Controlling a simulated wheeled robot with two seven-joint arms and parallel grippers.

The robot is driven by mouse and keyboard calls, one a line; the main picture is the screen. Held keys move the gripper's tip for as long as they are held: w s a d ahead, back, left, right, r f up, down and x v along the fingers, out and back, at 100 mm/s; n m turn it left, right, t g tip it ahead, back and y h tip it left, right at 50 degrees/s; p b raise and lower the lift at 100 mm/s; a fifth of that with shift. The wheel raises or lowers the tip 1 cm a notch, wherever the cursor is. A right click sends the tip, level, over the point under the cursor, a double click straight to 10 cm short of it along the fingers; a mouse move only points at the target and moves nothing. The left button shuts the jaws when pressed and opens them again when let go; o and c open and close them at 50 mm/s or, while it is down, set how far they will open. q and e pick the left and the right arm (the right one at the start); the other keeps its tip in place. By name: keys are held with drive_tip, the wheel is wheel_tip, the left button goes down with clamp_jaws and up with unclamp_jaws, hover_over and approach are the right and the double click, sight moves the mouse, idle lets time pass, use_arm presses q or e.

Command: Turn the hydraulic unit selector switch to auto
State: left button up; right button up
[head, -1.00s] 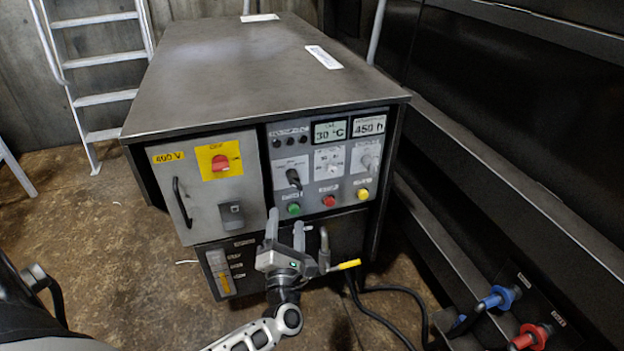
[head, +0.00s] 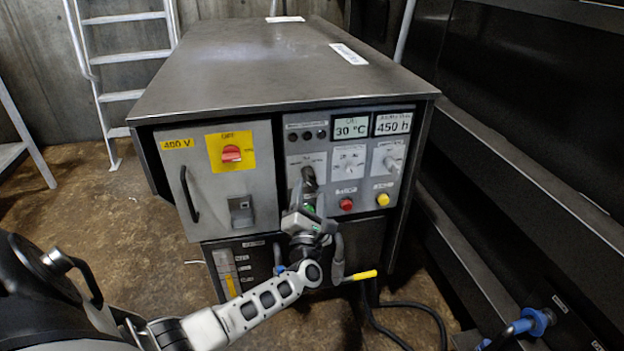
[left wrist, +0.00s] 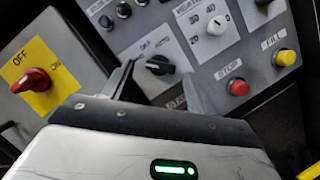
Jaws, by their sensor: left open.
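The selector switch is a black knob on the grey control panel of the hydraulic unit. It shows in the head view (head: 309,174) above my left gripper (head: 308,198), and in the left wrist view (left wrist: 160,65) with a small AUTO label at its upper right. My left gripper is open; its two dark fingers stand to either side of the knob in the left wrist view (left wrist: 163,82). I cannot tell whether they touch it or how far its pointer is turned. The green button below the knob is largely hidden by the gripper.
A red stop button (head: 346,203) and a yellow button (head: 383,199) sit right of the gripper. A white dial (head: 348,164) and a grey knob (head: 392,163) are above them. A red OFF switch (head: 231,154) is on the left door, beside a black handle (head: 189,194).

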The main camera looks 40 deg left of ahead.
sight(311, 187)
use_arm(q)
drive_tip(key=x, duration=0.4)
drive_tip(key=shift+w+a+b, duration=0.15)
drive_tip(key=shift+w+b, duration=0.1)
drive_tip(key=shift+b, duration=0.05)
drive_tip(key=shift+w+a+r, duration=0.25)
drive_tip(key=shift+w+a, duration=0.1)
drive_tip(key=shift+w, duration=0.15)
use_arm(e)
drive_tip(key=shift+a+f+g, duration=0.25)
drive_tip(key=shift+f+g, duration=0.05)
drive_tip(key=shift+f, duration=0.7)
use_arm(q)
drive_tip(key=c, duration=1)
use_arm(e)
drive_tip(key=shift+r, duration=0.2)
